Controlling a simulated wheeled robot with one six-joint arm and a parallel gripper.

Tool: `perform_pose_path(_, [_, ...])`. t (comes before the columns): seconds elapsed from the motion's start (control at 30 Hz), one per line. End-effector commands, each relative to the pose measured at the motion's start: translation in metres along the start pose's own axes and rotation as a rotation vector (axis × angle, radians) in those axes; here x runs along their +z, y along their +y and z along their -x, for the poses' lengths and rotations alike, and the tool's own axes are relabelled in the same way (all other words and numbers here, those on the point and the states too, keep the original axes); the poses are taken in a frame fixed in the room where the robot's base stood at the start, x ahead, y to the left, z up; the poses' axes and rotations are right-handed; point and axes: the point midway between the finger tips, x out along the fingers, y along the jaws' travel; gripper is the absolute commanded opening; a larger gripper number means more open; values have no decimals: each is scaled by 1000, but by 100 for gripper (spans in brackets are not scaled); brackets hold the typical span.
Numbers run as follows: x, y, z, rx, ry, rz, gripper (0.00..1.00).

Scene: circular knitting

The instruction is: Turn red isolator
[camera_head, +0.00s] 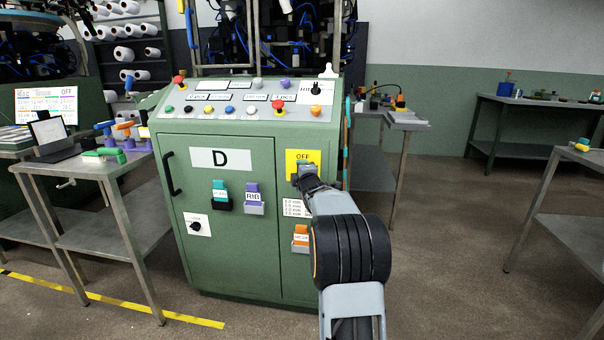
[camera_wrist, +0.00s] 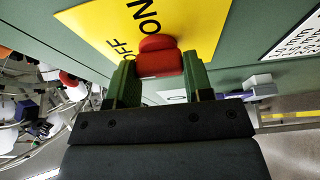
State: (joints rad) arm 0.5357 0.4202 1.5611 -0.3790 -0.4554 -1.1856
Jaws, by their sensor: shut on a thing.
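The red isolator (camera_wrist: 158,60) is a red handle on a yellow plate (camera_wrist: 200,25) lettered ON and OFF in the wrist view. My gripper (camera_wrist: 155,78) has its two green fingers closed on the red handle, one on each side. In the head view the yellow plate (camera_head: 296,158) sits on the right front of the green machine cabinet (camera_head: 235,245). My gripper (camera_head: 306,175) is against its lower part there, and my arm hides the handle in that view.
A sloped panel of buttons (camera_head: 245,100) tops the cabinet. Holders with teal, purple and orange items (camera_head: 253,207) are on its front. A metal table with tools (camera_head: 95,170) stands close at left. Floor to the right (camera_head: 440,230) is open before another table (camera_head: 575,210).

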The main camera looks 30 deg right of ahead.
Motion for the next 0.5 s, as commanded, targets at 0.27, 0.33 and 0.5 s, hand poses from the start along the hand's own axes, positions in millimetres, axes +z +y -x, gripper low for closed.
perform_pose_path(0.27, [0,1,0,-19,0,49,23])
perform_pose_path(0.33, [0,1,0,-21,0,53,23])
perform_pose_path(0.5, [0,1,0,-21,0,55,23])
